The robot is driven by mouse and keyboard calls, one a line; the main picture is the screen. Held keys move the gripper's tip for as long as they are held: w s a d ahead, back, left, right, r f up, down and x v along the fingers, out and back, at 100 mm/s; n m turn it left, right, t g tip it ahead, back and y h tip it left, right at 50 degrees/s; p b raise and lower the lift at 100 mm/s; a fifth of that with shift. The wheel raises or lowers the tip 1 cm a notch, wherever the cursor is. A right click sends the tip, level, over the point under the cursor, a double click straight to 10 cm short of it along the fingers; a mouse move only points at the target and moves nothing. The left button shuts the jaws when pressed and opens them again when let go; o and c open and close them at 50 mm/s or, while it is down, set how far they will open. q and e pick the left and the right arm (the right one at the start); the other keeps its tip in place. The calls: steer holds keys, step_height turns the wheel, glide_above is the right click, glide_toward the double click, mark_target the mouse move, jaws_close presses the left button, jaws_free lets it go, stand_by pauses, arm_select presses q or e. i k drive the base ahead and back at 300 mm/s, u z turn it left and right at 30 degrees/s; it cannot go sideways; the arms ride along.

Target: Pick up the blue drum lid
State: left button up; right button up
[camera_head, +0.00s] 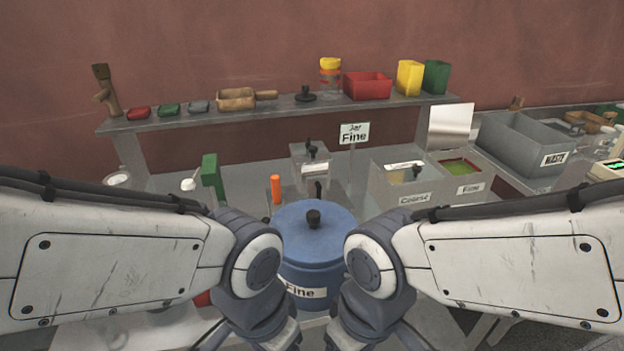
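The blue drum (308,273) stands upright on the table in the middle front, with a white "Fine" label low on its side. Its blue lid (285,222) sits on top and has a black knob (313,218) at its centre. My two arms come in from the left and right, and their wrists flank the drum. Both wrists are lower than the lid's top. The fingertips of my left and right grippers lie below the picture's bottom edge. Nothing is seen gripping the knob.
An orange cylinder (276,189) and a green block (212,176) stand to the left. "Coarse" and "Fine" bins (398,190) stand to the right. A raised shelf (215,116) with several items runs behind.

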mark_target(313, 231)
steer(key=k, duration=1.3)
steer(key=z, duration=0.65)
steer(key=i, duration=1.4)
steer(key=u, duration=0.65)
steer(key=i, duration=0.55)
steer(key=u, duration=0.5)
